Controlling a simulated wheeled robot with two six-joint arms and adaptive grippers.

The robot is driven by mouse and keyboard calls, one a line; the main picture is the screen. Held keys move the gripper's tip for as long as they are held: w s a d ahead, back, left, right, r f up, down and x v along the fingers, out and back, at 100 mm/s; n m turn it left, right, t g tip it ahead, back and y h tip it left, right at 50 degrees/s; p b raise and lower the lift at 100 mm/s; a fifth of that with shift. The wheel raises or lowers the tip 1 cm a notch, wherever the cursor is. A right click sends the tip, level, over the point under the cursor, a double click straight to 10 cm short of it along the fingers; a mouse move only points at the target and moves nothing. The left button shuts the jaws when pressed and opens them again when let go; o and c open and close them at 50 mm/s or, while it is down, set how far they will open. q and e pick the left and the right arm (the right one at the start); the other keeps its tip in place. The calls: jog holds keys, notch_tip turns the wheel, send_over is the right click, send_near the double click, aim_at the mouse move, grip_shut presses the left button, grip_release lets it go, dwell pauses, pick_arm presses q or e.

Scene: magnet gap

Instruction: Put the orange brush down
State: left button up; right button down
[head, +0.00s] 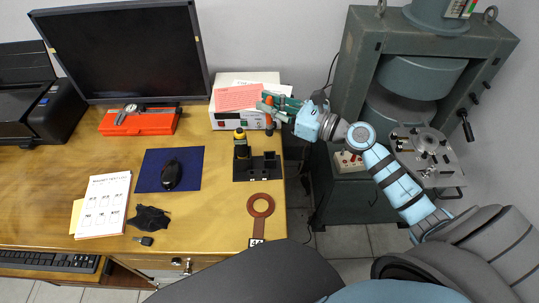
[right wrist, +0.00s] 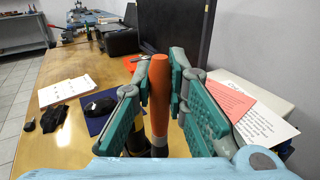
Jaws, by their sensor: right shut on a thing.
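My right gripper (head: 272,106) is shut on the orange brush (head: 268,123), near the right edge of the desk. In the right wrist view the brush's orange handle (right wrist: 160,95) stands roughly upright between the green finger pads. Its lower end is partly hidden. In the head view the brush appears just behind a black holder (head: 262,172); its height above the desk is hard to tell. A yellow and black tool (head: 241,143) stands at the holder's left end. My left gripper is not in view.
A white box (head: 227,120) with red and white papers on top stands behind the holder. A blue mat (head: 190,170) with a black mouse (head: 171,175) lies left. A large green machine (head: 345,100) stands right of the desk.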

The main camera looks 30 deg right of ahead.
notch_tip(320, 180, down, 13)
jog(key=b, duration=0.5)
jog(key=shift+f+b, duration=0.2)
jog(key=shift+b, duration=0.1)
jog(key=shift+s, duration=0.1)
jog(key=shift+f, duration=0.2)
jog(key=c, duration=1.6)
grip_release()
jog(key=shift+r, duration=0.1)
